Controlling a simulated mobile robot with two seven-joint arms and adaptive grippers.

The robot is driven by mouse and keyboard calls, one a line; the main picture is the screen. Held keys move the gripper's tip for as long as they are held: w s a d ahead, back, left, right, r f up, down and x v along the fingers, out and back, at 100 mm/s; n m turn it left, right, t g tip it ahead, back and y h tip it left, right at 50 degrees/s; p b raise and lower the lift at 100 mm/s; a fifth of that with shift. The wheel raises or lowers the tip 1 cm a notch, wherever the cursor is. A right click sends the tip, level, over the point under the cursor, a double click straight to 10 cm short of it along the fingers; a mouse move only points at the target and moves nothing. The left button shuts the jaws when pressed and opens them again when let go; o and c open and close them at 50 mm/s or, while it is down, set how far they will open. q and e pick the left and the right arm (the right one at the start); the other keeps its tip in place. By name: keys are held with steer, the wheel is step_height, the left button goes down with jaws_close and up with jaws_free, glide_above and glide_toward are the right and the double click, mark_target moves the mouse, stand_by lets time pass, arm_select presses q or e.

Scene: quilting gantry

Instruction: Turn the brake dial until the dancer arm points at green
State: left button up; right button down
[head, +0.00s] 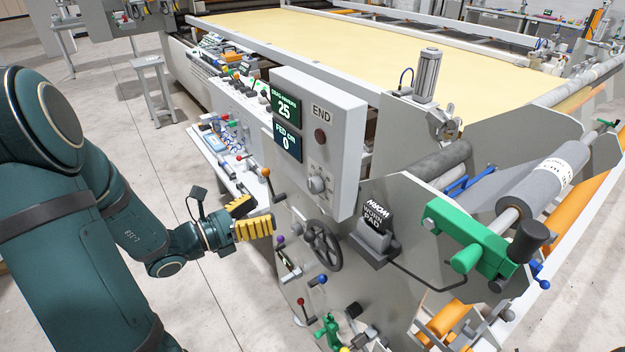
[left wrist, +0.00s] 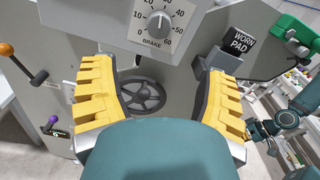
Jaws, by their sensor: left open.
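The brake dial (head: 317,184) is a round grey knob low on the front of the grey control box. It also shows in the left wrist view (left wrist: 158,23), with a scale from 0 to 60 marked BRAKE; its pointer is too small to read surely. My left gripper (head: 256,216) has yellow ribbed fingers and is open and empty, to the left of and below the dial, apart from it. In the left wrist view the dial lies beyond and between the spread fingers. Part of my right arm (left wrist: 288,119) shows there; its fingers are unclear. I cannot make out the dancer arm or a green mark.
A dark handwheel (head: 322,246) sits below the control box (head: 345,115), whose screens read 25 and 0. An orange-knobbed lever (head: 268,174) stands close to the left gripper. A block marked WORN PAD (head: 375,222) and a green bracket (head: 465,238) are to the right.

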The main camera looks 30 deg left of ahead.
mark_target(311, 187)
arm_select(q)
steer(key=x, duration=1.3)
steer(key=shift+w+r, duration=0.25)
steer(key=shift+w, duration=0.1)
steer(key=c, duration=1.2)
